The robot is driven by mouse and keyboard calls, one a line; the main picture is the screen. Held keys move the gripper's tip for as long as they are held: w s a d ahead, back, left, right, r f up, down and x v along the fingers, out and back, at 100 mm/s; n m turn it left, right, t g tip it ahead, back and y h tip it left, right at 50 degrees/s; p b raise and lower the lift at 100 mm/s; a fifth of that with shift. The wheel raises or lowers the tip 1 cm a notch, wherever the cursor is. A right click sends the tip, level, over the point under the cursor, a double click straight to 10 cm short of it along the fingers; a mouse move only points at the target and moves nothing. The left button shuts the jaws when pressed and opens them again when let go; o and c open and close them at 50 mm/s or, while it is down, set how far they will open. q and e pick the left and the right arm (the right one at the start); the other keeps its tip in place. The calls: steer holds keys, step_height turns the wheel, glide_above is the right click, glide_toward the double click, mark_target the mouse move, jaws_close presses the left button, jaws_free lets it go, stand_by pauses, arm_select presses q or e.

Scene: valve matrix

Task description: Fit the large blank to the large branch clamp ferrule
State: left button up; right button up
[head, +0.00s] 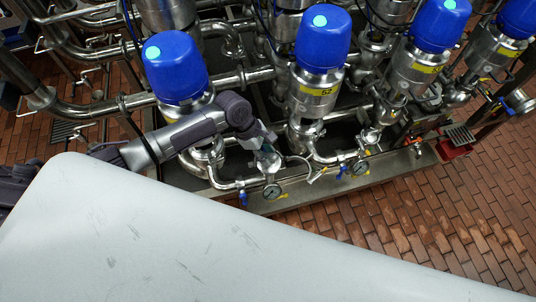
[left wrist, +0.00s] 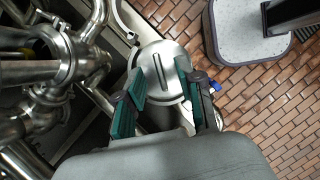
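A round metal disc (left wrist: 163,58), which looks like the large blank, has a narrow raised bar or slot across its middle. A grey metal cylinder shows just below it; whether the disc is seated on a ferrule is hidden. My left gripper (left wrist: 160,72) has its teal fingers apart, one on each side of the disc's middle, with clear space between them and the bar. In the head view my left gripper (head: 265,148) reaches down at the front of the pipework, over a small silver round part (head: 268,163). My right gripper is not in view.
Blue-topped valves (head: 322,38) stand close behind my left arm. A pressure gauge (head: 272,191) and a blue-handled small valve (head: 243,198) sit near the gripper. Steel pipes (left wrist: 40,85) crowd the left of the wrist view. Brick floor (head: 430,220) lies open in front.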

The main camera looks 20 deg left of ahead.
arm_select(q)
steer(key=v, duration=1.1)
steer(key=s+d+f+m+t, duration=0.25)
steer(key=s+d+m, duration=0.35)
steer(key=s+m, duration=0.55)
steer(key=s+a+r+m+y, duration=0.2)
steer(key=s+a+m+y, duration=0.2)
steer(key=s+a+m, duration=0.45)
step_height(320, 180, down, 30)
steer(key=m+b, duration=0.1)
steer(key=b, duration=0.3)
steer(key=s+a+f+g+b, duration=0.2)
steer(key=s+f+b, duration=0.1)
steer(key=s+f, duration=1.4)
step_height(320, 180, down, 3)
steer(key=shift+a+y, duration=0.3)
